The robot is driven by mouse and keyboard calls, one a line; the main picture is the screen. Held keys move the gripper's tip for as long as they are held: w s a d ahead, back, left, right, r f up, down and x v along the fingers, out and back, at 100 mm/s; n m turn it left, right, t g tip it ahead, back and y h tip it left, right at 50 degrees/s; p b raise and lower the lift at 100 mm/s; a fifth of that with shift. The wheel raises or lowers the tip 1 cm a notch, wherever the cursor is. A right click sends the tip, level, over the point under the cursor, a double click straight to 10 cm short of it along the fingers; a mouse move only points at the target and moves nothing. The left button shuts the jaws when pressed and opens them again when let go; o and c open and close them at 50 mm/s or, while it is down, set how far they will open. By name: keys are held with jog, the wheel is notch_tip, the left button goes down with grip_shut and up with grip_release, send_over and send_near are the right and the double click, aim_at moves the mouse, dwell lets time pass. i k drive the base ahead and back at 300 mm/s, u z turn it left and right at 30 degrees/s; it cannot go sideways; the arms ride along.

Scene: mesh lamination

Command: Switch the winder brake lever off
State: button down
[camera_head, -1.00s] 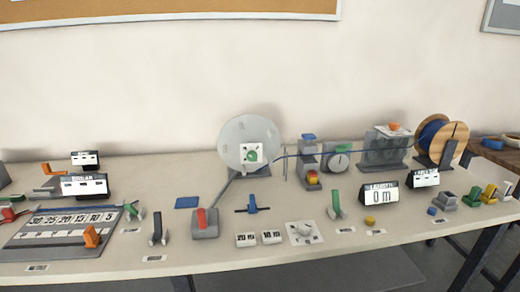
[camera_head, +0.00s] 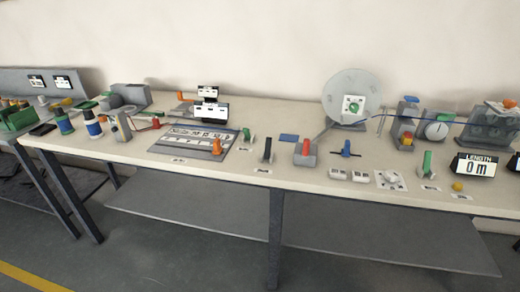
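Several small levers stand along the table, and their labels are too small to read, so I cannot tell for sure which is the winder brake lever. A red lever (camera_head: 306,146) stands upright on a grey base joined to a bar below the pale round disc (camera_head: 341,97). A black lever (camera_head: 267,149) stands to its left. A green lever (camera_head: 247,135) is farther left, and another green lever (camera_head: 426,163) stands to the right. My gripper is not in view.
The long cream table (camera_head: 230,172) holds a scale board (camera_head: 184,147), a black length display (camera_head: 475,166) reading 0 m, and a dial unit (camera_head: 437,128). Floor in front is clear.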

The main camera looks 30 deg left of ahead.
aim_at(268, 143)
jog(key=k, duration=0.75)
jog(key=u, duration=0.55)
jog(key=i, duration=0.9)
jog(key=u, duration=0.75)
jog(key=i, duration=1.2)
jog(key=z, duration=0.2)
